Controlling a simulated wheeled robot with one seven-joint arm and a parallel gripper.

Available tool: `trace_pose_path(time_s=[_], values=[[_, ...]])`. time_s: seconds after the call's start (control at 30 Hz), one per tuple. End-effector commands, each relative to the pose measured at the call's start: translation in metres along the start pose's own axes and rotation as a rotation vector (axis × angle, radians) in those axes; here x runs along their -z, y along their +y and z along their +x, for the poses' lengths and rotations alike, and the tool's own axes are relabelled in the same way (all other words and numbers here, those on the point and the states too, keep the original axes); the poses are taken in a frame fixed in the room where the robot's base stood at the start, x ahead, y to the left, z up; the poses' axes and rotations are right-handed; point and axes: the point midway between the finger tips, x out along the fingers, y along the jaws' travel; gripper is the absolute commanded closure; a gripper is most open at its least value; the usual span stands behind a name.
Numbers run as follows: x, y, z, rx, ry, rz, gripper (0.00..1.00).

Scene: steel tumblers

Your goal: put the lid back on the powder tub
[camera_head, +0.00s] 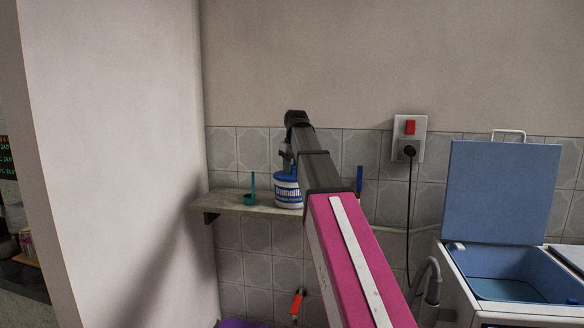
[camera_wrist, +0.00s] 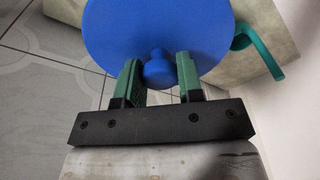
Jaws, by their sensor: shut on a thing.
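The powder tub (camera_head: 288,193), white and blue with a printed label, stands upright on the shelf. The round blue lid (camera_wrist: 150,25) fills the top of the wrist view, with its knob (camera_wrist: 158,71) between the two green fingers. My gripper (camera_wrist: 159,72) is shut on this knob. In the head view my gripper (camera_head: 286,160) is just above the tub, partly hidden by my arm. A blue band shows at the tub's top there. I cannot tell whether the lid touches the rim or is seated. The lid hides the tub in the wrist view.
The narrow stone shelf (camera_head: 232,206) meets a wall at its left. A teal scoop (camera_head: 250,197) with an upright handle stands left of the tub; it also shows in the wrist view (camera_wrist: 262,48). A blue-handled thing (camera_head: 359,179) shows right of my arm. An open blue-lidded washer (camera_head: 505,195) stands at right.

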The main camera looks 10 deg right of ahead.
Motion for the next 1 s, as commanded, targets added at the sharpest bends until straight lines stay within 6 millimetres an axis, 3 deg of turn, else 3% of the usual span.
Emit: trace_pose_path(time_s=[0.83,0.87,0.9,0.93,1.0], values=[[-0.0002,0.0000,0.0015,0.000,0.000,0.000,0.88],[-0.0002,0.0000,0.0015,0.000,0.000,0.000,0.62],[-0.0002,0.0000,0.0015,0.000,0.000,0.000,0.49],[-0.0002,-0.0001,0.0015,0.000,0.000,0.000,0.40],[-0.0002,-0.0001,0.0015,0.000,0.000,0.000,0.36]])
